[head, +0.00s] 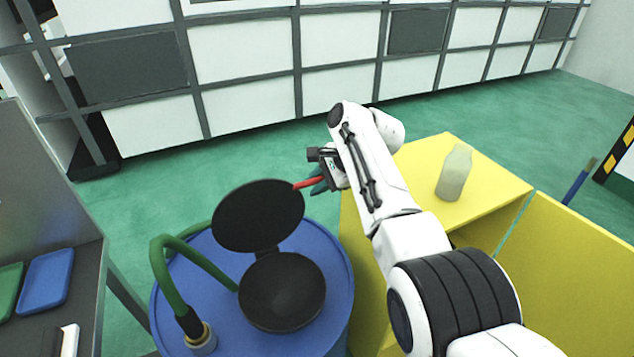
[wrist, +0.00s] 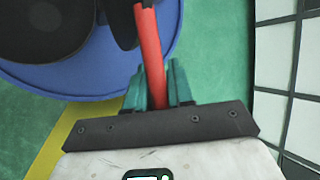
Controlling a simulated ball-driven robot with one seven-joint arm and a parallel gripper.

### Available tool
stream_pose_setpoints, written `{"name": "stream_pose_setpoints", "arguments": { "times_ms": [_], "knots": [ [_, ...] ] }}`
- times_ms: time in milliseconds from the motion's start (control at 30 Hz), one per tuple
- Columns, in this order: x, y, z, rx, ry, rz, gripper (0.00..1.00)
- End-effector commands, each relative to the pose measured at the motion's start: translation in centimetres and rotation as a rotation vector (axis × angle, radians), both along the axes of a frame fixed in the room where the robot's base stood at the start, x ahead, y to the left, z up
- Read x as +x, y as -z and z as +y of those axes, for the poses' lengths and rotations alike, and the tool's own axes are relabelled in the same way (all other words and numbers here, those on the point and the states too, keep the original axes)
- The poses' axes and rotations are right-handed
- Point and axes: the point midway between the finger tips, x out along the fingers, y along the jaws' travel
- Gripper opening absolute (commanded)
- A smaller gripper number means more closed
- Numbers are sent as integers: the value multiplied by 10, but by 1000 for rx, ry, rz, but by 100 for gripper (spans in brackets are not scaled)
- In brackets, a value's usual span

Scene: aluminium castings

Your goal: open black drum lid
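The blue drum (head: 335,265) stands at the lower left of the head view. Its black lid (head: 258,215) is raised on its hinge and tilted up, apart from the round black opening (head: 282,290) on the drum top. A red handle (head: 307,183) sticks out from the lid's upper right edge. My gripper (head: 320,183) is at the outer end of this handle. In the wrist view, the red handle (wrist: 150,55) runs between the teal fingers of my gripper (wrist: 157,80), which are closed around it.
A green hose (head: 170,275) enters the drum top on the left. A yellow box (head: 425,155) with a pale bottle (head: 454,173) on it stands at the right. A grey bench with a blue tray (head: 46,280) is at the far left. Green floor is free behind the drum.

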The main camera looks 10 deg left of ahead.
Motion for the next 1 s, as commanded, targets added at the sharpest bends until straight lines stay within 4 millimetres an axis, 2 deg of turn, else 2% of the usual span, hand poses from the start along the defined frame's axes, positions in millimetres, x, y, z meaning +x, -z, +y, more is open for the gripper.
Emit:
{"name": "stream_pose_setpoints", "arguments": {
  "times_ms": [33,200,567,767,1000],
  "knots": [
    [-3,9,-1,-6,-1,13,26],
    [-2,5,-1,-3,-1,8,42],
    [-1,-2,-2,0,-1,1,42],
    [-4,-19,-13,2,0,1,42],
    [-11,-46,-36,2,1,0,42]
  ]
}}
